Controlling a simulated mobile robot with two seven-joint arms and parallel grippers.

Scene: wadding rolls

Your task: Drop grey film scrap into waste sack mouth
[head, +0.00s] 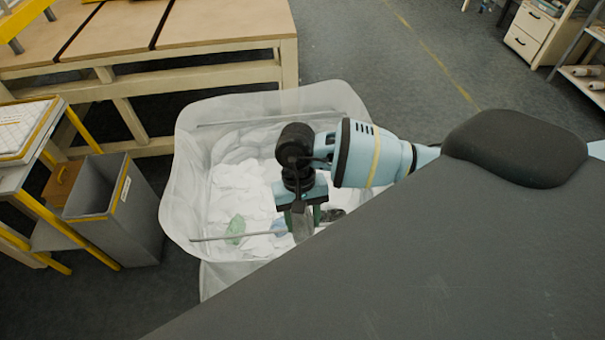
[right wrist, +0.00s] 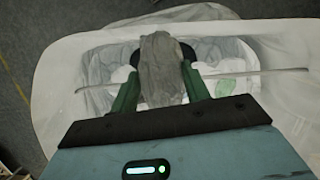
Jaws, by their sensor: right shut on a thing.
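The waste sack (head: 185,155) is a large, translucent white bag with a wide open mouth, standing on the floor in the head view. White scraps, a green piece and a bluish piece lie inside it. My right gripper (head: 302,212) points down over the mouth. In the right wrist view my right gripper (right wrist: 156,85) is shut on the crumpled grey film scrap (right wrist: 162,65), which shows between its green fingers. The scrap (head: 302,224) hangs below the fingers in the head view. The sack's rim (right wrist: 65,70) surrounds it in the wrist view. My left gripper is not visible.
A thin rod (head: 235,237) crosses the front of the sack mouth. A grey bin (head: 120,220) stands left of the sack, beside a yellow-framed stand. A wooden workbench (head: 220,25) is behind. Open floor lies to the back right.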

